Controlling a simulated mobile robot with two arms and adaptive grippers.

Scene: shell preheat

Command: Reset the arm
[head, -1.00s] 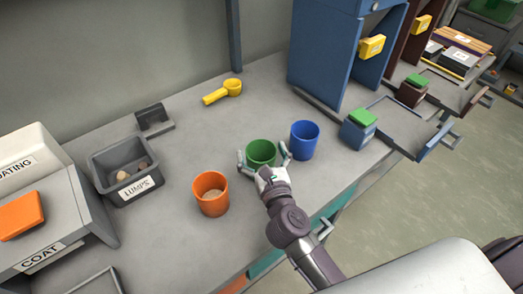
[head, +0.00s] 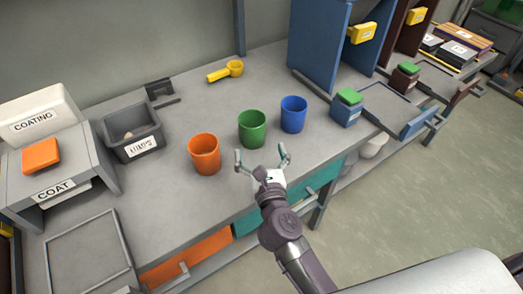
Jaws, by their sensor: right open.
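My right gripper (head: 263,158) is in the head view, over the front edge of the grey workbench (head: 190,110). Its fingers are spread and nothing is between them. The green cup (head: 252,130) stands upright just beyond the fingertips, apart from them as far as I can see. The orange cup (head: 204,156) stands to its left and the blue cup (head: 293,116) to its right. My left gripper is not in view.
A dark bin (head: 133,133) with lumps and a coating machine (head: 42,150) stand at the left. A yellow scoop (head: 226,72) lies at the back. A blue cabinet (head: 330,45) stands at the right, with a green-lidded blue box (head: 346,107) before it.

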